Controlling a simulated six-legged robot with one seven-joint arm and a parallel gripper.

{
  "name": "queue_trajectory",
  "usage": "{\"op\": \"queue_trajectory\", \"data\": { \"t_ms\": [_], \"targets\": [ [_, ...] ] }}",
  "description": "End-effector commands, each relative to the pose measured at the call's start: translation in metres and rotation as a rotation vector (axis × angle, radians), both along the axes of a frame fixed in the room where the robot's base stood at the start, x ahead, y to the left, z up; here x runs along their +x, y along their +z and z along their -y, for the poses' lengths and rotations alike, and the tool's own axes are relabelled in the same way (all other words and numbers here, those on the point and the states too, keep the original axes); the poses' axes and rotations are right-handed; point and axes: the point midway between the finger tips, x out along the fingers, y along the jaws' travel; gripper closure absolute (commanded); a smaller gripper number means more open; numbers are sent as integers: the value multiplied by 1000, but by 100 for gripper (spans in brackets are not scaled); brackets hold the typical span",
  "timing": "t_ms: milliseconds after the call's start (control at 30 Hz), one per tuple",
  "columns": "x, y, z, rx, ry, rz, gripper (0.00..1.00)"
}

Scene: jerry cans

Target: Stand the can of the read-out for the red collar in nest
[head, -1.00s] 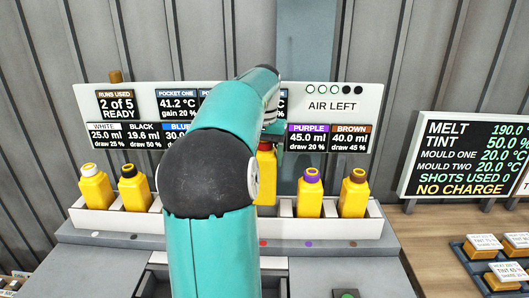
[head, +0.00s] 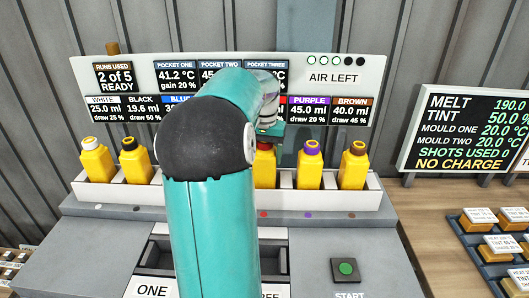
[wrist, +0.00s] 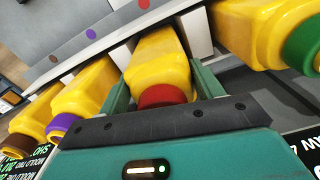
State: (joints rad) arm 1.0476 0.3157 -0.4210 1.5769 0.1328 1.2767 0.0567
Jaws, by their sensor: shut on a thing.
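The yellow can with the red collar (head: 264,168) stands in the white rack, level with the purple-collared can (head: 310,168) to its right. My gripper (head: 270,132) comes down from above and is shut on it, with a teal finger on either side of the can in the wrist view (wrist: 160,82). There the red collar (wrist: 162,95) lies close against the gripper's palm. A red dot (head: 263,214) marks the ledge in front of this can. My arm hides the middle of the rack and much of the read-out board (head: 345,75), including the red read-out.
White-, black- and brown-collared cans (head: 353,168) stand in the rack (head: 370,200). A green-collared can (wrist: 260,35) is beside the held can in the wrist view. Pockets, a green START button (head: 345,268) and a MELT board (head: 465,135) are also in view.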

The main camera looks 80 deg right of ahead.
Motion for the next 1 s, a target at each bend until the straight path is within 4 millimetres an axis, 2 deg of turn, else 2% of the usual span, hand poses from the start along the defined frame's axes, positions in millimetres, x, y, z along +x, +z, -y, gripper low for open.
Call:
{"op": "queue_trajectory", "data": {
  "t_ms": [533,567,667,1000],
  "targets": [
    [0,-12,0,0,0,0,69],
    [0,-12,0,0,0,0,28],
    [0,-12,0,0,0,0,9],
    [0,-9,0,0,0,0,9]
  ]
}}
